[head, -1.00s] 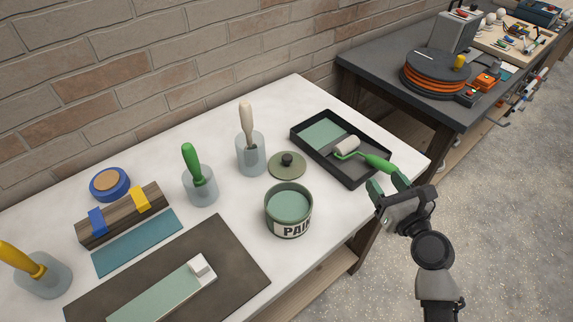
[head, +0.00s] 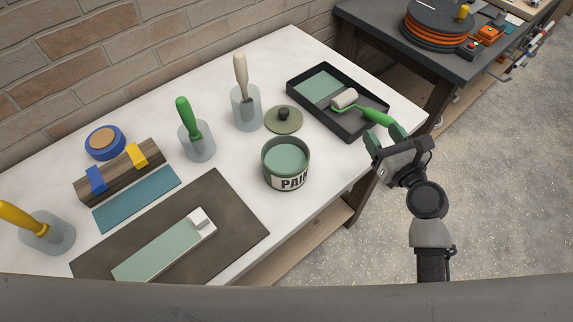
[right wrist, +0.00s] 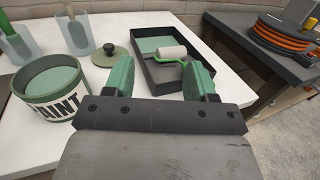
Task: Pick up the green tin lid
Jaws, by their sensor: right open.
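The green tin lid (head: 283,119) lies flat on the white table (head: 235,210), with a dark round knob on top. It is behind the open paint tin (head: 286,163) and left of the black roller tray. In the right wrist view the lid (right wrist: 106,58) shows left of the fingers, partly behind the left finger. My right gripper (head: 385,145) is open and empty at the table's right edge, near the roller handle. In the right wrist view its two green fingers (right wrist: 161,78) stand wide apart, with the tray beyond them. My left gripper is not in view.
The roller tray (head: 297,99) holds a roller with a green handle (head: 378,118). Cups with a green-handled brush (head: 188,120) and a pale-handled brush (head: 241,75) stand left of the lid. A dark bench (head: 375,45) is at the back right.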

